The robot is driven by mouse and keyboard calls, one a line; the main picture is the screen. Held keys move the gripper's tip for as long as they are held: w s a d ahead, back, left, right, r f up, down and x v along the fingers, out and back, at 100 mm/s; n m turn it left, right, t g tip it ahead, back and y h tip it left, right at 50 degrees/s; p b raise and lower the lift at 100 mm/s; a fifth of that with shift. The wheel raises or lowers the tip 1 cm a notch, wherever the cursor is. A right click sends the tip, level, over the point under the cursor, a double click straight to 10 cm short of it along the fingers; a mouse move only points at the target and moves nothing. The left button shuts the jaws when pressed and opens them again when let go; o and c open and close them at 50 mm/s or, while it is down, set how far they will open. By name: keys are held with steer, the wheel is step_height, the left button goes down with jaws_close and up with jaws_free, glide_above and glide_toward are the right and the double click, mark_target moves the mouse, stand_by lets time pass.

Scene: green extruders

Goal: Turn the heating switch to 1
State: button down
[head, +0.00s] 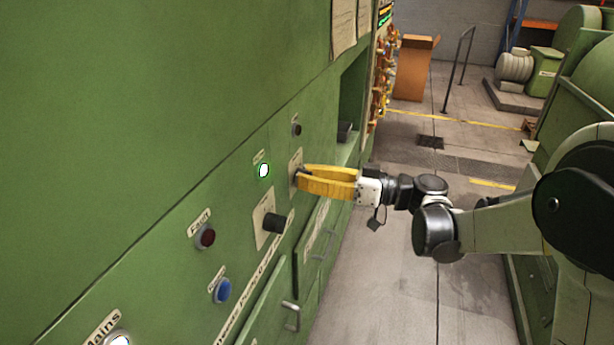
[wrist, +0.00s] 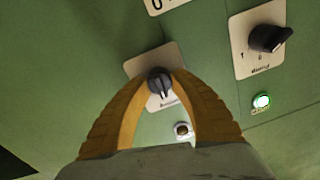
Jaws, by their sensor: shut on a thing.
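A dark rotary switch knob (wrist: 160,84) on a pale plate is between the yellow fingertips of my gripper (wrist: 161,86) in the wrist view. The fingers are shut on it. A light line on the knob points down in that view. Its label is too small to read, so I cannot tell by name whether it is the heating switch. In the head view, my gripper (head: 302,176) reaches from the right to this switch, and its fingers hide most of the knob. A second dark rotary switch (head: 272,222) on a similar plate also shows in the wrist view (wrist: 268,38), apart from the fingers.
A lit green lamp (head: 263,170) is beside the held switch. A red button (head: 205,237) and a blue button (head: 222,290) are lower left. A small dark button (head: 296,128) is above. Metal handles (head: 290,315) stick out below. The floor (head: 400,285) is clear.

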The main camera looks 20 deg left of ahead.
steer(key=m, duration=1.2)
steer(key=shift+f+y, duration=0.1)
steer(key=shift+y, duration=0.2)
steer(key=shift+b, duration=0.3)
steer(key=c, duration=1.1)
jaws_free()
steer(key=shift+w, duration=0.1)
